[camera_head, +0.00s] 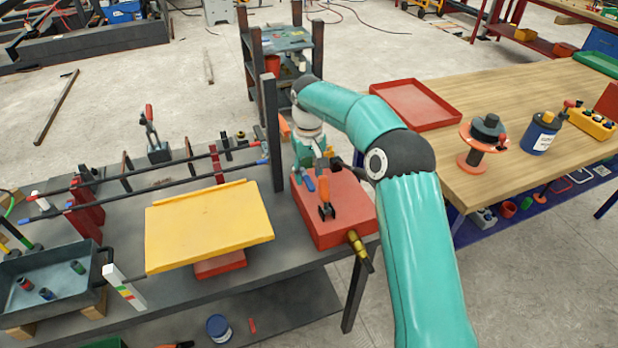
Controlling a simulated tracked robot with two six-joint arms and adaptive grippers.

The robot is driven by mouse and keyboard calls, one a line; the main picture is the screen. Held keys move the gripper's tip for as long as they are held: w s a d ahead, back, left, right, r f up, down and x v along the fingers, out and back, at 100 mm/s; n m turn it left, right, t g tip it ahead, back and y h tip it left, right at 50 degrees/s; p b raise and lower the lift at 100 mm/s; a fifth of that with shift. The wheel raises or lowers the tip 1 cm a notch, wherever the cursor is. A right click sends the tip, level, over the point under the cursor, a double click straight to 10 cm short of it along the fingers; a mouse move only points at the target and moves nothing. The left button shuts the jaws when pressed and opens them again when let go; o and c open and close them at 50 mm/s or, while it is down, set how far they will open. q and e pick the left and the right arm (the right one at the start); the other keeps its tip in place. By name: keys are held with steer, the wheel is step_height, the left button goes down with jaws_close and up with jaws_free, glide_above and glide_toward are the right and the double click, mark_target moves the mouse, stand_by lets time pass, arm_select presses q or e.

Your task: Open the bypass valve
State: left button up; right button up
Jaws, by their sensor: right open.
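A red box-shaped unit (341,225) stands at the right end of the dark workbench. On its top are an orange lever with a black base (326,197) and a small blue handle (308,181). A brass fitting (359,249) sticks out of its front side. I cannot tell for certain which of these is the bypass valve. My right arm reaches in from the lower right, and my right gripper (322,160) is open above the back part of the red unit, close behind the levers. Its fingertips are partly hidden and contact is unclear. My left gripper is out of view.
A dark post (271,135) rises just left of the red unit. A yellow tilted plate (208,225), rods and a grey tray (50,285) fill the bench to the left. A wooden table (520,105) with a red tray (415,103) and a spool stands right.

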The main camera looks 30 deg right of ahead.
steer(key=shift+f, duration=0.8)
steer(key=shift+c, duration=0.4)
jaws_close()
steer(key=shift+d, duration=0.1)
